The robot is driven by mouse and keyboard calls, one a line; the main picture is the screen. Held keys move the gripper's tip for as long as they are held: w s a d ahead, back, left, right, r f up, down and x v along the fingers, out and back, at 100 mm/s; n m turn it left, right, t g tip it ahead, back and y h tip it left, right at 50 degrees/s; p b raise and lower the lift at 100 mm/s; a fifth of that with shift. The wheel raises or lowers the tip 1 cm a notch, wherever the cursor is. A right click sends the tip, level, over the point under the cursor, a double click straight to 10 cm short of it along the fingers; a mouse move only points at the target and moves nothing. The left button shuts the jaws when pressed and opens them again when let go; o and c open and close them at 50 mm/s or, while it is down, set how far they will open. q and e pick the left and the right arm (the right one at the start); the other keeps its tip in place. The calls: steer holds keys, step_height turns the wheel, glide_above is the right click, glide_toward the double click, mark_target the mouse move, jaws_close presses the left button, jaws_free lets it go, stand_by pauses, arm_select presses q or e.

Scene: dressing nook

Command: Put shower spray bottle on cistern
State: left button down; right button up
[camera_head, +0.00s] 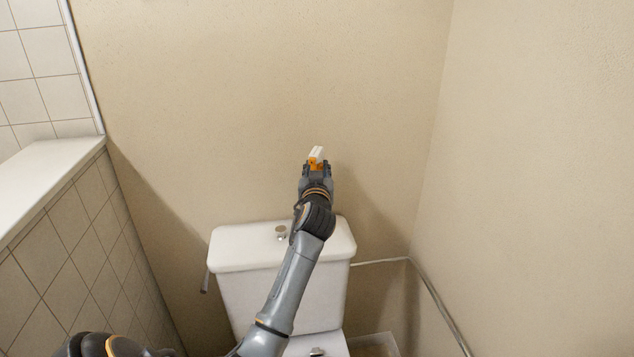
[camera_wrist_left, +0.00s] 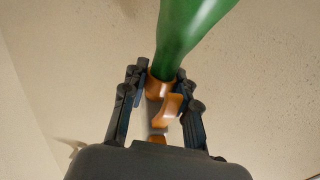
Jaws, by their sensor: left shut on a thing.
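The shower spray bottle (camera_wrist_left: 187,35) has a green body with an orange collar and trigger, seen large in the left wrist view. My left gripper (camera_wrist_left: 160,85) is shut on it around the orange neck. In the head view my left gripper (camera_head: 316,168) is above the cistern, in front of the back wall. Only the bottle's white and orange top (camera_head: 317,155) shows there; my gripper hides the rest. The white cistern (camera_head: 245,248) has a flat lid with a round metal button (camera_head: 281,232). My arm crosses in front of the lid. My right gripper is not in view.
A tiled half wall with a white ledge (camera_head: 45,180) stands at the left. Beige walls close the back and right. A pipe (camera_head: 435,295) runs low along the right wall. The visible left part of the lid is clear except for the button.

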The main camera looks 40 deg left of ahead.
arm_select(q)
steer(key=shift+w+a+f, duration=0.3)
steer(key=shift+f, duration=1.7)
steer(key=c, duration=1.5)
jaws_free()
steer(key=shift+f, duration=0.25)
steer(key=o, duration=0.5)
steer(key=shift+d+r, duration=0.1)
steer(key=shift+r, duration=0.25)
steer(key=b+v, duration=0.1)
steer(key=v, duration=1.1)
steer(key=shift+f, duration=0.15)
